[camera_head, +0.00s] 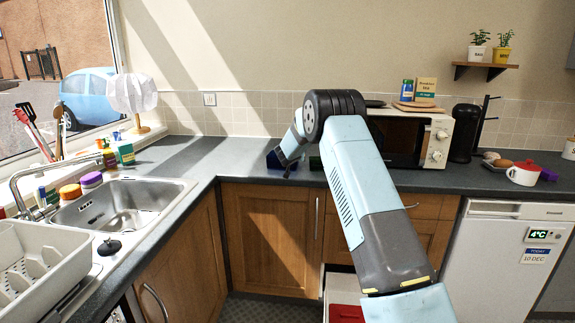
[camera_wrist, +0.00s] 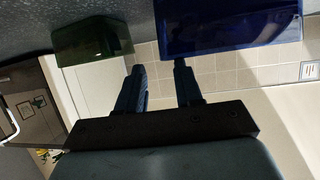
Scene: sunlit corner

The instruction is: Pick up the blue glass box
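The blue glass box (camera_wrist: 230,30) is large at the top right of the wrist view, and its upper part is cut off by the frame. In the head view the blue glass box (camera_head: 272,161) sits on the back counter, partly hidden by my gripper (camera_head: 287,166). In the wrist view my gripper (camera_wrist: 160,66) has its two fingers apart with nothing between them. The right fingertip is close to the box's edge; I cannot tell whether it touches.
A green glass box (camera_wrist: 92,42) is at the left in the wrist view, with a gap between it and the blue one. The microwave (camera_head: 405,138) stands to the right of my gripper. Counter (camera_head: 225,160) left of the blue box is clear. The sink (camera_head: 120,205) is further left.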

